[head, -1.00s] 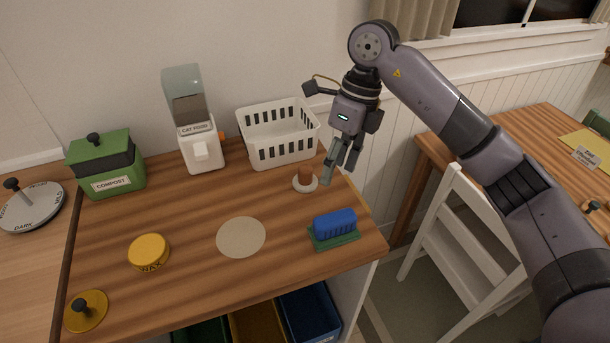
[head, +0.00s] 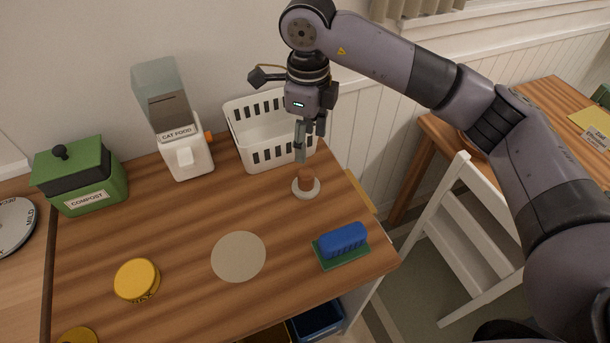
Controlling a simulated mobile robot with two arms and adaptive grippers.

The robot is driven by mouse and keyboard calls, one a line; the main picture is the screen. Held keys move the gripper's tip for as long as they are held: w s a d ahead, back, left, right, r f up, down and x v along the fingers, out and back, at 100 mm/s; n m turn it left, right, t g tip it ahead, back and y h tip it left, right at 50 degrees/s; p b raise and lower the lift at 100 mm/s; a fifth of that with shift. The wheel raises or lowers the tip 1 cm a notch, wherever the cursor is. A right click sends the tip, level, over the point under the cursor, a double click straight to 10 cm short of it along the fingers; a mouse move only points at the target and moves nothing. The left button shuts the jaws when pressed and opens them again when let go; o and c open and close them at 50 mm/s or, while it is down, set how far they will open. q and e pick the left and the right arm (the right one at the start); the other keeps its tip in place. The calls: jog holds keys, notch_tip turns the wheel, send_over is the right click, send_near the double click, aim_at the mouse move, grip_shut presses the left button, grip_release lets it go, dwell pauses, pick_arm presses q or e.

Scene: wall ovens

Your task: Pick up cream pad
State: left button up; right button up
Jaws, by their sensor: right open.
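The cream pad (head: 239,257) is a flat round disc lying on the wooden counter (head: 190,230), near its middle. Nothing covers it. My right gripper (head: 303,155) is open and points down, in front of the white basket and above a small brown-topped item on a white round base (head: 306,187). It is up and to the right of the pad, apart from it, with nothing seen between its fingers. My left gripper is not in view.
A blue brush on a green pad (head: 342,245) lies right of the cream pad, and a yellow wax tin (head: 137,280) lies left. The white basket (head: 268,130), cat food dispenser (head: 172,120) and green compost bin (head: 82,178) stand along the wall. A white chair (head: 455,230) stands right.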

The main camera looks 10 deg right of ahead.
jog(key=p, duration=0.2)
send_over(306, 173)
jog(key=f, duration=0.5)
jog(key=shift+s+d+f, duration=0.15)
jog(key=shift+s+f, duration=0.05)
jog(key=shift+s, duration=0.15)
jog(key=shift+w+f+p, duration=0.1)
jog(key=shift+f+p, duration=0.3)
jog(key=shift+f, duration=1.05)
jog(key=f+p, duration=0.1)
jog(key=f, duration=0.1)
jog(key=f+p, duration=0.1)
jog(key=shift+w+f, duration=0.2)
jog(key=shift+f, duration=0.65)
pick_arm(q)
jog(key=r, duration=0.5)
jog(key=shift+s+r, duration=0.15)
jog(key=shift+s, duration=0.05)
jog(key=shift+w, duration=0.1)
pick_arm(e)
jog(key=c, duration=1.2)
jog(key=shift+r, duration=0.15)
jog(key=shift+c, duration=0.4)
